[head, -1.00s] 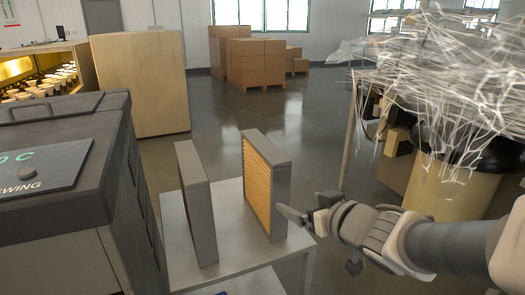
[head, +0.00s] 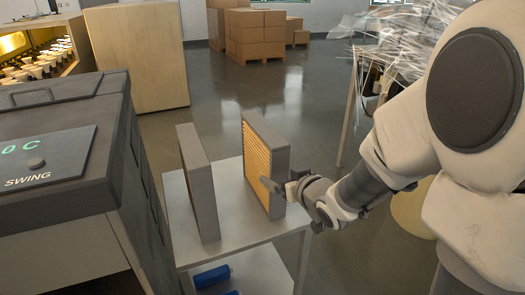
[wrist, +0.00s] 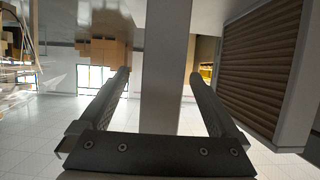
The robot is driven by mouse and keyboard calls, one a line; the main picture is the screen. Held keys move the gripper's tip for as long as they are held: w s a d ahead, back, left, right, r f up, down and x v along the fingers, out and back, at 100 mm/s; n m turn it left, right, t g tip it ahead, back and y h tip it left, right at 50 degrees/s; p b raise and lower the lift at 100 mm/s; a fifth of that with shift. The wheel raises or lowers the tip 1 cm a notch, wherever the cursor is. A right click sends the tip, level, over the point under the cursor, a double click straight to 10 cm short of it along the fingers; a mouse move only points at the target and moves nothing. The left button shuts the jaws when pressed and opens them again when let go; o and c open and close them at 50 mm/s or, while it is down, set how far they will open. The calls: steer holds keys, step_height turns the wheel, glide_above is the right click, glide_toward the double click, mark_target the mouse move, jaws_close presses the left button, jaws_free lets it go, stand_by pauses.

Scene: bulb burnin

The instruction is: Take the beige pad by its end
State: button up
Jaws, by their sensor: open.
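The beige pad (head: 265,175) stands upright on the grey table, its yellowish-beige ribbed face in a grey frame turned left. My gripper (head: 280,188) is at its near right end. In the wrist view, which looks upside down, the open fingers (wrist: 160,74) lie on either side of a narrow grey upright end (wrist: 165,50), which appears to be this pad's frame. Gaps show on both sides, and I see no contact. A second grey-framed panel (head: 199,185) stands upright to the left; a brown ribbed face (wrist: 262,60) at the right of the wrist view seems to be its inner side.
The table (head: 245,232) has a gap between the two panels. A dark machine (head: 60,190) stands close on the left. Blue rolls (head: 212,277) lie below the tabletop. A bench with a pale wire tangle (head: 390,40) is behind my arm; open floor lies beyond.

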steer(key=b+x, duration=0.1)
steer(key=x, duration=0.3)
steer(key=shift+w+a+f+b, duration=0.15)
steer(key=shift+a+f+b, duration=0.15)
steer(key=shift+f, duration=0.2)
steer(key=shift+w, duration=0.35)
jaws_close()
